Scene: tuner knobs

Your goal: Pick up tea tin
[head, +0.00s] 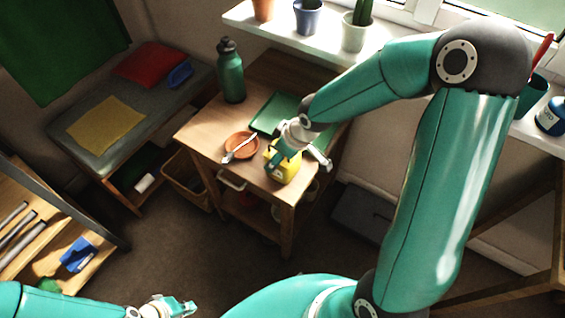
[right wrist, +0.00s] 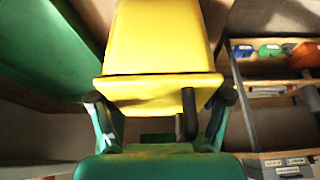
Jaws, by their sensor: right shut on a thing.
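The yellow tea tin (head: 283,168) is at the front right of the small wooden table, upright or nearly so. I cannot tell whether it touches the tabletop. My right gripper (head: 284,154) comes down on it from above and is shut on it. In the right wrist view the tin (right wrist: 160,38) fills the upper middle, with the fingers of my right gripper (right wrist: 160,125) on either side of its near end. My left gripper (head: 178,307) is at the bottom edge of the head view, far from the tin, empty and looking open.
On the wooden table (head: 205,125) stand an orange bowl (head: 241,146) with a utensil, a green tray (head: 272,113) and a green bottle (head: 230,72). A windowsill (head: 285,28) with pots is behind. A bench (head: 88,135) with a yellow cloth (head: 105,124) stands left.

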